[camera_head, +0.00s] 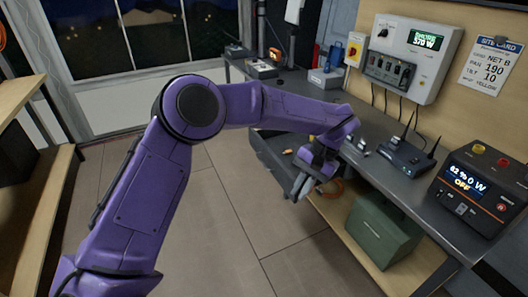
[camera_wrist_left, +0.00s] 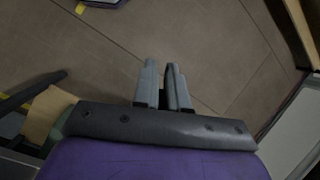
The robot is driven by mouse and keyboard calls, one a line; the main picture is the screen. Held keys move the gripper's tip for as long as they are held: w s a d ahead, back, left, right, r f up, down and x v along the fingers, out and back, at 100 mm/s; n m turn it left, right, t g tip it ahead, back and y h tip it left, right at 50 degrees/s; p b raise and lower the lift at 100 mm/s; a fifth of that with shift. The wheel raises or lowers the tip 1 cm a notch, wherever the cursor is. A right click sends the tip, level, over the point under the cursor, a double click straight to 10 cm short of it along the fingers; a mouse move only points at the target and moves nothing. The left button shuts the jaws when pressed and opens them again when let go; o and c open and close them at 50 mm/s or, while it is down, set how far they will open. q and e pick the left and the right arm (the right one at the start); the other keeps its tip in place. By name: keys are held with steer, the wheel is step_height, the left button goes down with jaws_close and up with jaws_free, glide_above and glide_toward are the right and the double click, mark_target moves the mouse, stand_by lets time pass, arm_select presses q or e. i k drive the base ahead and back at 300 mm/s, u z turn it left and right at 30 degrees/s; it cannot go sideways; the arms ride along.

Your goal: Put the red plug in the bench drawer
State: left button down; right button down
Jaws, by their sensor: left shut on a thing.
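My left gripper (camera_head: 303,186) hangs low in front of the bench, at the near right corner of the open bench drawer (camera_head: 266,151). Its two grey fingers (camera_wrist_left: 164,86) are close together in the left wrist view, with only a narrow dark gap between them. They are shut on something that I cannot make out. A small orange-red thing (camera_head: 287,152) shows at the drawer; it is too small to tell whether it is the red plug. My left forearm and wrist hide part of the drawer and bench front. My right gripper is not in view.
The dark bench (camera_head: 352,110) runs along the right, with a router (camera_head: 405,156) and a power unit (camera_head: 478,190) on it. A green box (camera_head: 382,232) and an orange cable (camera_head: 331,189) are on the shelf below. The tiled floor (camera_head: 222,215) is clear.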

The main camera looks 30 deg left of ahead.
mark_target(276, 144)
steer(key=u, duration=0.65)
steer(key=i, duration=0.6)
steer(key=u, duration=0.85)
steer(key=i, duration=0.7)
steer(key=z, duration=0.6)
steer(key=i, duration=0.85)
steer(key=z, duration=0.9)
